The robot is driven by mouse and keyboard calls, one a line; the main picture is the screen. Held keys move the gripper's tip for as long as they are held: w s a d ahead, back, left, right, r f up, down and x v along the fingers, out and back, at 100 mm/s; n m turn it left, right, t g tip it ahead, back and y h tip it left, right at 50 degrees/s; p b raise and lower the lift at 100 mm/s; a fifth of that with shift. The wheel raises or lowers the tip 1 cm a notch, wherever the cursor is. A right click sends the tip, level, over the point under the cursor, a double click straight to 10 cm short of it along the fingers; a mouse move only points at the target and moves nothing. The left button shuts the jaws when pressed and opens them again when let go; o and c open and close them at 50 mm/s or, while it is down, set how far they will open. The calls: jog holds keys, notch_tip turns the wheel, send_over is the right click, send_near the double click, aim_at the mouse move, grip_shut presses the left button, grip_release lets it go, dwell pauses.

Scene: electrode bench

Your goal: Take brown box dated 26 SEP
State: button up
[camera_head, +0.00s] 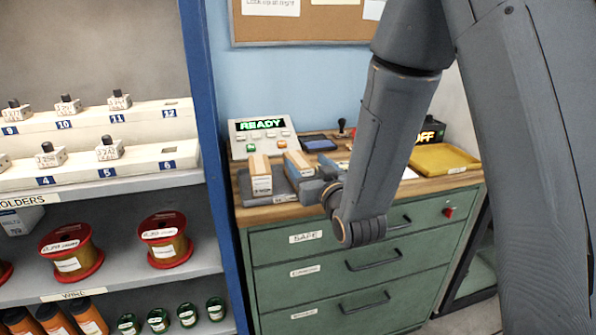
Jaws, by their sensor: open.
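Two small brown boxes with pale labels stand on a dark tray (284,198) on the wooden bench top. The left brown box (260,175) shows its label to the front. The right brown box (297,160) is partly hidden by my gripper. The dates on both labels are too small to read. My gripper (303,184) reaches in from the right, low over the tray, right beside the right box. It is open; its fingertips are small here, and I cannot tell whether they touch or straddle that box.
A panel lit READY (262,137) stands behind the boxes. A dark stamp pad (319,143) and a yellow tray (444,159) are further right. A shelf unit (212,160) with holders, spools and jars is close on the left. Green drawers (350,268) are below.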

aim_at(293, 153)
jog(key=shift+w+a+f+b, duration=0.25)
jog(key=shift+w+f+b, duration=0.05)
jog(key=shift+w, duration=0.05)
jog(key=x, duration=0.2)
jog(key=p+x, duration=0.1)
jog(key=x, duration=0.4)
jog(key=shift+s+a+p, duration=0.15)
jog(key=shift+a+p, duration=0.2)
jog(key=shift+w+a, duration=0.1)
jog(key=shift+w, duration=0.45)
jog(key=c, duration=1.3)
jog(key=shift+c, duration=0.2)
jog(key=shift+r, duration=0.15)
